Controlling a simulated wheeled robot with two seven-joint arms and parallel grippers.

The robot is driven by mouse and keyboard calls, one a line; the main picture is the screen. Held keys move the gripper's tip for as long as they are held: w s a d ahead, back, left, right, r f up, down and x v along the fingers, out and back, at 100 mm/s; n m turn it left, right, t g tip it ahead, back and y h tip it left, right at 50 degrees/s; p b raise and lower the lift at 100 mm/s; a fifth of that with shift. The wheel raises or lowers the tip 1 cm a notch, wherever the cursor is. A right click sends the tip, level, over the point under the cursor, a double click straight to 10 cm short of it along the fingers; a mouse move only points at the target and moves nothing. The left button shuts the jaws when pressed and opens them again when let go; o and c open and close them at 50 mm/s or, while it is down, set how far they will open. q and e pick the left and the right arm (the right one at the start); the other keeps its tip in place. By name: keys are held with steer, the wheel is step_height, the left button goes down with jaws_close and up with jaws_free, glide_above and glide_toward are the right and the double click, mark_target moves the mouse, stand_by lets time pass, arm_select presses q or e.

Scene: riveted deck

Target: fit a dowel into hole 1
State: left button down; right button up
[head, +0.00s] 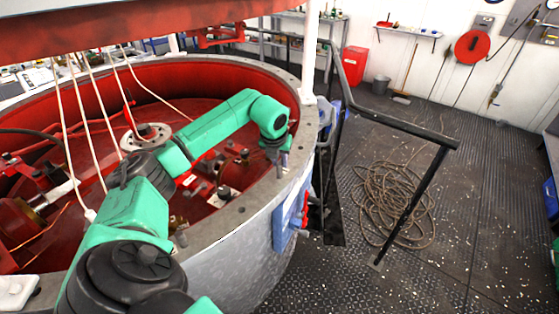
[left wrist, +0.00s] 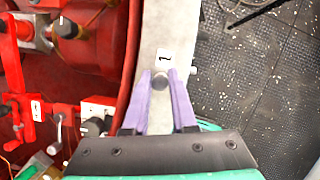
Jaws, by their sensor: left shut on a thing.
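My left gripper (head: 280,158) is over the grey rim (head: 228,218) of the large round red-lined vessel, on its right side in the head view. In the left wrist view its two purple fingers (left wrist: 160,78) are closed on a dark, round-ended dowel (left wrist: 160,82), seen nearly end-on. A white label marked 1 (left wrist: 165,56) is on the rim just beyond the fingertips. Hole 1 itself cannot be made out; the dowel and fingers may cover it. I cannot tell whether the dowel touches the rim. My right gripper is not in view.
Inside the vessel are red fittings and a knob on a white block (left wrist: 96,118). A black handrail (head: 400,128) stands to the right outside. A coiled rope (head: 392,205) lies on the dark deck. A blue box (head: 291,215) is on the vessel's outer wall.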

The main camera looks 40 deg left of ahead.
arm_select(q)
steer(key=shift+f, duration=0.2)
steer(key=c, duration=0.6)
jaws_free()
steer(key=shift+c, duration=0.2)
steer(key=b+v, duration=0.1)
steer(key=v, duration=1.3)
steer(key=shift+r, duration=0.3)
steer(key=shift+s, duration=0.1)
